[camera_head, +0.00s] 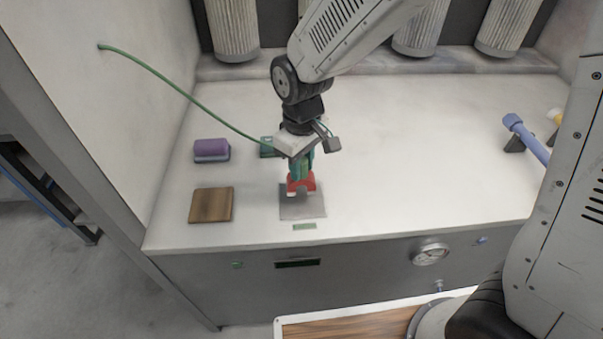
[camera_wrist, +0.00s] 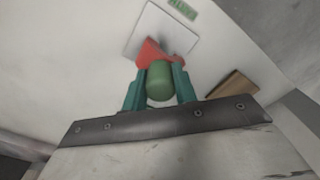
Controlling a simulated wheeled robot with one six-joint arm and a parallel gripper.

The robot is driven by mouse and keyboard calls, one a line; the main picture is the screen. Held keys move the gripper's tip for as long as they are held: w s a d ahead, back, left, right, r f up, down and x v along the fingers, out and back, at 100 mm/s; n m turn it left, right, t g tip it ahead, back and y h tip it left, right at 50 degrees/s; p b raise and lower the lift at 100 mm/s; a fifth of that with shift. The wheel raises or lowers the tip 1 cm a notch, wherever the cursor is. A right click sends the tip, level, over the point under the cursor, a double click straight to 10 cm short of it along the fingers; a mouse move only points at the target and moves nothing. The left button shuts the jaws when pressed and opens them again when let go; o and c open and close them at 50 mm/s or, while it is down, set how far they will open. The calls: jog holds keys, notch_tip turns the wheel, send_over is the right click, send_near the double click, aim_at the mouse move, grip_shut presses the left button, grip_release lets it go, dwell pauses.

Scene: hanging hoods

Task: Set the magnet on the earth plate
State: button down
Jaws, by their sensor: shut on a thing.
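My gripper (camera_head: 302,172) has teal fingers and is shut on the magnet's green grip (camera_wrist: 160,80). The magnet (camera_head: 301,184) has a red body with pale tips and points down. It also shows red in the wrist view (camera_wrist: 155,54), beyond the green grip. The earth plate (camera_head: 308,208) is a flat grey square on the white worktop, with a small green label in front of it. It also shows in the wrist view (camera_wrist: 145,27). The magnet is over the plate's back part. I cannot tell whether its tips touch the plate.
A brown wooden square (camera_head: 211,205) lies left of the plate. A purple block (camera_head: 211,149) stands behind it. A green cable (camera_head: 165,81) runs from the left wall towards my gripper, near a dark green block (camera_head: 268,150). A blue rod (camera_head: 527,136) rests at right. The worktop's middle right is clear.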

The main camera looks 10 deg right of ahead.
aim_at(302, 176)
jog(key=shift+f, duration=1.7)
jog(key=shift+f, duration=0.1)
jog(key=c, duration=1.1)
grip_release()
jog(key=shift+f, duration=0.1)
